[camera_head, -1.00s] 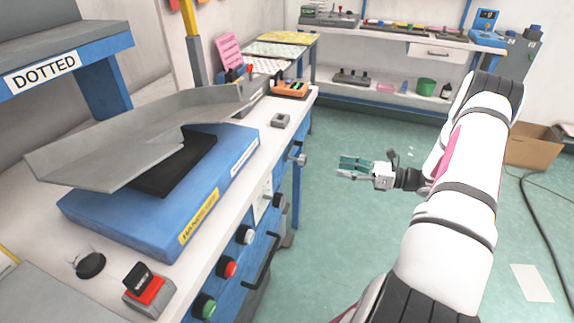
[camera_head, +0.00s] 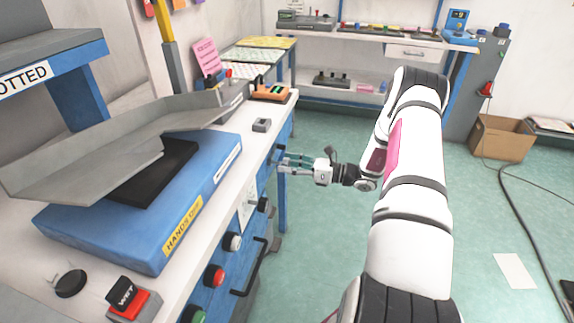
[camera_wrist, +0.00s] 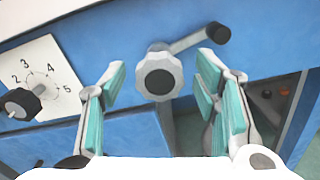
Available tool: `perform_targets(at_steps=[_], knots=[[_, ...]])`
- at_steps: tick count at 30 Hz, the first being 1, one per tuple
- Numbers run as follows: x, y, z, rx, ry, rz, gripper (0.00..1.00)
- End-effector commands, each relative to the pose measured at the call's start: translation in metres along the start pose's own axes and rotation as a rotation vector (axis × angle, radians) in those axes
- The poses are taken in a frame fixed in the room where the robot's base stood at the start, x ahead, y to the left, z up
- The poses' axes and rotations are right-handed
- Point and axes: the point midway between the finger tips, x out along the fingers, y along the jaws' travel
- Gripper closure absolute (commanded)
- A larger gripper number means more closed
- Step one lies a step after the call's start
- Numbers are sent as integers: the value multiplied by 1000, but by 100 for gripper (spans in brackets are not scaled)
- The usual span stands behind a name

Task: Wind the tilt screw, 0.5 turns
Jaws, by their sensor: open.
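The tilt screw shows in the wrist view as a grey lobed knob (camera_wrist: 160,76) with a dark centre and a crank arm reaching up right to a black handle (camera_wrist: 218,33). It sits on the blue front panel of the bench. My gripper (camera_wrist: 162,88) is open, with one teal-padded finger on each side of the knob; no contact is visible. In the head view my gripper (camera_head: 282,163) is at the bench's front face near its far end, and the fingers largely hide the knob there.
A numbered dial (camera_wrist: 36,80) with a black knob lies left of the screw in the wrist view. The bench front carries a white button (camera_head: 232,242), a red button (camera_head: 214,275) and a black handle (camera_head: 250,268). A tilted grey tray (camera_head: 110,160) stands on top.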

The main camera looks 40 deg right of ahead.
Motion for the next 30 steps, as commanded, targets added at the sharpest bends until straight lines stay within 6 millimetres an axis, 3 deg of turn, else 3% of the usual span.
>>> perform_targets(at_steps=[12,18,19,30], knots=[[8,0,0,0,0,0,44],[8,0,0,0,0,0,90],[8,0,0,0,0,0,93],[8,0,0,-50,0,1,93]])
